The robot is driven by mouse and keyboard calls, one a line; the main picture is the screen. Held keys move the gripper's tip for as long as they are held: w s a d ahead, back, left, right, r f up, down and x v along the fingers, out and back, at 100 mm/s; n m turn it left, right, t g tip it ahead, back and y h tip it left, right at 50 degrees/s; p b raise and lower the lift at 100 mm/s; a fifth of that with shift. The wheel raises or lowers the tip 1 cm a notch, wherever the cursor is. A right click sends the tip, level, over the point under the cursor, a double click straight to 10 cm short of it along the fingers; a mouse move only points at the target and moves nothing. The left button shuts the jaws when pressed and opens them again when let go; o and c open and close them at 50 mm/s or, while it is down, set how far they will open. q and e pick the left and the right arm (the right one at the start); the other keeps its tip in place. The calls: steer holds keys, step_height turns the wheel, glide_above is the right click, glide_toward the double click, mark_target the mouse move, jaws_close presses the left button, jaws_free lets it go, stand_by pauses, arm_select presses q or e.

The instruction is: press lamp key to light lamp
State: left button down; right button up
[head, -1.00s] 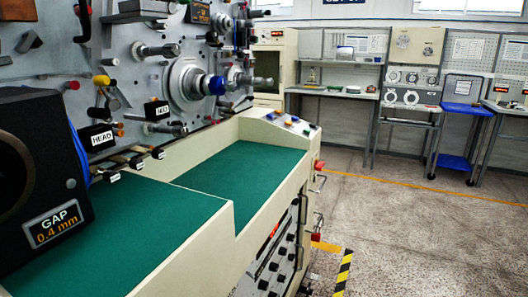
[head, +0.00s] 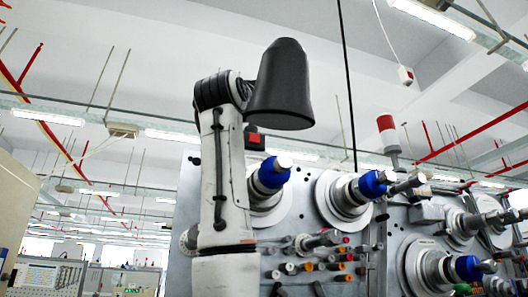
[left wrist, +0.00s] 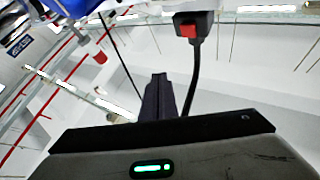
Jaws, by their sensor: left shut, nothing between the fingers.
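The machine panel (head: 335,225) carries blue-capped spindles (head: 372,184) and coloured knobs right of the key. A red-and-white beacon (head: 389,135) stands on top. A thin black cord (head: 344,80) hangs from the ceiling.

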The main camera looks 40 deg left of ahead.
arm_select(q)
steer(key=p, duration=0.1)
glide_toward(260, 135)
steer(key=w+r, duration=0.1)
steer(key=w+d+r, duration=0.1)
steer(key=shift+w+r, duration=0.3)
steer(key=shift+w, duration=0.1)
steer(key=shift+w+a, duration=0.45)
steer(key=shift+a, duration=0.4)
steer(key=shift+a, duration=0.1)
stand_by(1.2)
steer(key=shift+w+a, duration=0.2)
steer(key=shift+a, duration=0.05)
steer(key=shift+w+a+r, duration=0.1)
steer(key=shift+w+a, duration=0.05)
steer(key=shift+a, duration=0.25)
stand_by(0.8)
stand_by(0.3)
steer(key=shift+s+d, duration=0.35)
steer(key=shift+d, duration=0.45)
